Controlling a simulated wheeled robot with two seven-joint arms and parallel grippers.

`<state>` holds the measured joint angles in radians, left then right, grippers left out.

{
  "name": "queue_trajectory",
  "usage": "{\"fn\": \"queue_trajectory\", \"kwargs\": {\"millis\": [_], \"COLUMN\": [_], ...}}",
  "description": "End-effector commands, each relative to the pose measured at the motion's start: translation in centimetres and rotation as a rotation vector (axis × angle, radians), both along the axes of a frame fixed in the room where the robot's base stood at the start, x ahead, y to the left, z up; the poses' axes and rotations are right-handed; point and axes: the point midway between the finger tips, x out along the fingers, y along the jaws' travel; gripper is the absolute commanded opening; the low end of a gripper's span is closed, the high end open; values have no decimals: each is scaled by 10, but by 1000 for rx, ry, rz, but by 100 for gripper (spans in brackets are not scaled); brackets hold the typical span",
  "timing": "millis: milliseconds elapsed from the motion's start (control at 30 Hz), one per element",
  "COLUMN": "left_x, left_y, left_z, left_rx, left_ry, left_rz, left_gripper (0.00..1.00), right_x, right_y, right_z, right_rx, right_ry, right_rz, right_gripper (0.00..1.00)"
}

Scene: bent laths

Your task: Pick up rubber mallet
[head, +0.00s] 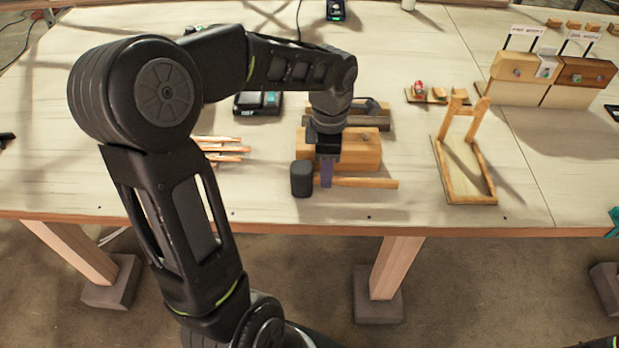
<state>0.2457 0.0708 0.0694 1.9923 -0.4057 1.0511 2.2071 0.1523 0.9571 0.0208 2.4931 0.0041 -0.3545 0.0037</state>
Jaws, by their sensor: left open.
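The rubber mallet lies near the table's front edge, with a black head (302,179) at the left and a light wooden handle (370,183) pointing right. My left gripper (327,174) points down at the handle, just right of the head. It is open, and its purple-tinted finger covers a short stretch of the handle. I cannot tell from this view whether the handle lies between the fingers. My right gripper is not in view.
A wooden block (360,149) stands right behind the mallet. Several thin laths (222,150) lie to the left, partly behind my arm. A wooden frame (462,170) stands to the right. The table (400,215) is bare between the mallet and its front edge.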

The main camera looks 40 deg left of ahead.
Motion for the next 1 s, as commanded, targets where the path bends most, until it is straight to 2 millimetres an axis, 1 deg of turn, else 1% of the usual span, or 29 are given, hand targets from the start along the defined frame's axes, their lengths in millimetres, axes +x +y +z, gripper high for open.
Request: {"fn": "queue_trajectory", "kwargs": {"millis": [67, 200, 300, 400, 1000], "left_x": [-1, -3, -2, -1, -1], "left_y": [0, -1, -1, -1, -1], "left_z": [-7, -27, -41, -48, -49], "left_rx": [-1, -2, -1, -1, -1], "left_ry": [4, 7, 4, 2, 1], "left_rz": [0, -1, 1, -1, 0], "left_gripper": [42, 42, 42, 42, 41], "right_x": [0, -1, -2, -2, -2], "right_y": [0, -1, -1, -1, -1], "right_z": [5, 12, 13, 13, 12], "right_rx": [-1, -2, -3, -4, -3], "right_ry": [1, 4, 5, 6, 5], "right_rz": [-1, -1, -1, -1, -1], "right_gripper": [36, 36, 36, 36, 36]}}
